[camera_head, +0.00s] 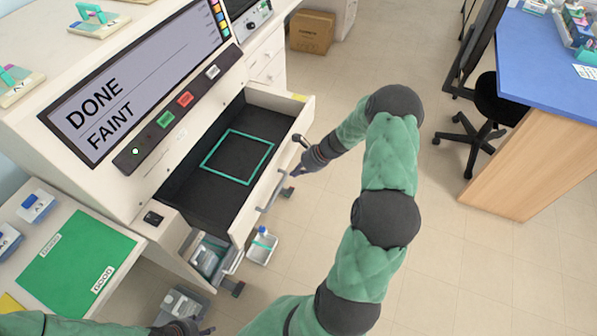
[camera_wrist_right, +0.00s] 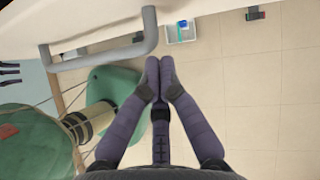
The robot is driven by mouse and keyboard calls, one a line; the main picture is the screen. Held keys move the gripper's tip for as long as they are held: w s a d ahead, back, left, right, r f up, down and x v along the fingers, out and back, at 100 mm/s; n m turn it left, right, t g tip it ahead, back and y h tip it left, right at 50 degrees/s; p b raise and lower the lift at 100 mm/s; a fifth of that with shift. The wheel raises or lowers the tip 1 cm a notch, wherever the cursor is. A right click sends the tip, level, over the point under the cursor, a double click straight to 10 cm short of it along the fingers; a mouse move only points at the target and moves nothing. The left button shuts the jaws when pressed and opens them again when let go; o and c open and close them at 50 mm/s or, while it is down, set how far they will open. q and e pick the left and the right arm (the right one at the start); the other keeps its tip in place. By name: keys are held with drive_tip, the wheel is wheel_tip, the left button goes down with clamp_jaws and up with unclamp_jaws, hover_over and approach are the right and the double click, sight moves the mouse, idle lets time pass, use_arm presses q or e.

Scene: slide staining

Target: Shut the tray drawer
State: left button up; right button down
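The tray drawer (camera_head: 250,218) of the white staining machine is pulled open. Its dark inside is empty apart from a teal square outline (camera_head: 238,157) on the floor. A grey bar handle (camera_head: 270,190) runs along its front; it also shows in the right wrist view (camera_wrist_right: 110,52). My right gripper (camera_head: 299,168) is outside the drawer front, close to the handle's far end. In the right wrist view its fingertips (camera_wrist_right: 159,76) meet with nothing between them, and the handle is beside and beyond them. My left gripper (camera_head: 195,328) is low at the bottom edge, partly cut off.
The machine's screen (camera_head: 135,75) reads DONE FAINT, with green, red and white buttons below. A green mat (camera_head: 75,262) lies on the left bench. A small white bin (camera_head: 262,246) stands below the drawer. The floor to the right is open up to a chair (camera_head: 490,105) and blue-topped desk (camera_head: 545,65).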

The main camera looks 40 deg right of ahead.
drive_tip(key=p, duration=0.5)
approach(260, 164)
drive_tip(key=w+a+f, duration=0.1)
drive_tip(key=w+a, duration=0.1)
drive_tip(key=w+a+f, duration=0.1)
drive_tip(key=w+a, duration=0.1)
drive_tip(key=w, duration=0.1)
drive_tip(key=w+a+f, duration=0.1)
drive_tip(key=w+a, duration=0.1)
drive_tip(key=w, duration=0.1)
drive_tip(key=shift+w+a+f, duration=0.15)
drive_tip(key=shift+w, duration=0.1)
drive_tip(key=s+d, duration=0.1)
drive_tip(key=s+d+r+p, duration=0.1)
drive_tip(key=s, duration=0.1)
drive_tip(key=shift+d+r, duration=0.3)
drive_tip(key=shift+d, duration=0.1)
drive_tip(key=p+v, duration=0.2)
drive_tip(key=v, duration=0.7)
drive_tip(key=shift+s+r+p, duration=0.15)
drive_tip(key=shift+s+p, duration=0.1)
drive_tip(key=shift+p, duration=0.05)
